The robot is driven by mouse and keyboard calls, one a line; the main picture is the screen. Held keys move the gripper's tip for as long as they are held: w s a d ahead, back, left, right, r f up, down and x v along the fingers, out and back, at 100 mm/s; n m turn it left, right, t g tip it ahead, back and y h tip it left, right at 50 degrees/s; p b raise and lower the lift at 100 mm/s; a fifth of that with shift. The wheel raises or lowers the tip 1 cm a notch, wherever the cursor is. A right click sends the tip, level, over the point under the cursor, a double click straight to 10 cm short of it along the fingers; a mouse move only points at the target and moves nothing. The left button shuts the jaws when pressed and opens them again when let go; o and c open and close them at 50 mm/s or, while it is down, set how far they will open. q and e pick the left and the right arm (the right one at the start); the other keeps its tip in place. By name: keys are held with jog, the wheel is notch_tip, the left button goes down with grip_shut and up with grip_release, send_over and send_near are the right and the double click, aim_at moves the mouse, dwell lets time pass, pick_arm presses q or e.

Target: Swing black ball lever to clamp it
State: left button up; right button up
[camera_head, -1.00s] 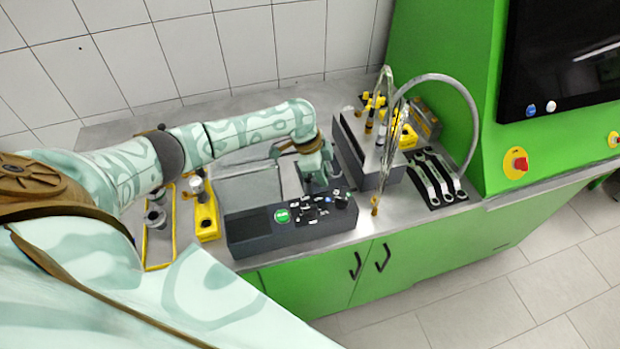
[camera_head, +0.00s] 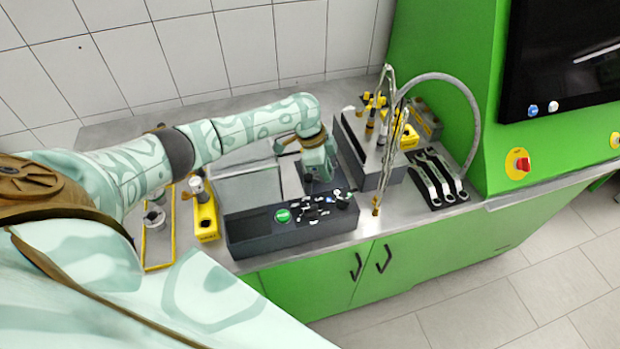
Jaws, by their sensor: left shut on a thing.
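My left gripper (camera_head: 319,178) points down just behind the right part of the dark box (camera_head: 262,240) with the round green button. It is shut on the black ball lever, which is mostly hidden by the fingers and wrist. I cannot make out the lever's angle. A small black knob (camera_head: 342,201) shows on the box top just right of and below the gripper. My right gripper is not in view.
A grey block (camera_head: 352,150) with yellow-and-black fittings and an upright clear hose stands close to the right of the gripper. Several wrenches (camera_head: 438,180) lie beyond it. A yellow holder (camera_head: 206,217) stands left of the box. The green cabinet's front edge is clear.

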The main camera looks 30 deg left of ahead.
pick_arm(q)
jog(key=shift+w+a, duration=0.1)
jog(key=shift+w, duration=0.5)
jog(key=shift+w+b, duration=0.1)
jog(key=shift+b, duration=0.25)
jog(key=shift+w+a, duration=0.4)
jog(key=shift+w, duration=0.15)
jog(key=o, duration=1.3)
notch_tip(320, 180, up, 6)
jog(key=p, duration=0.6)
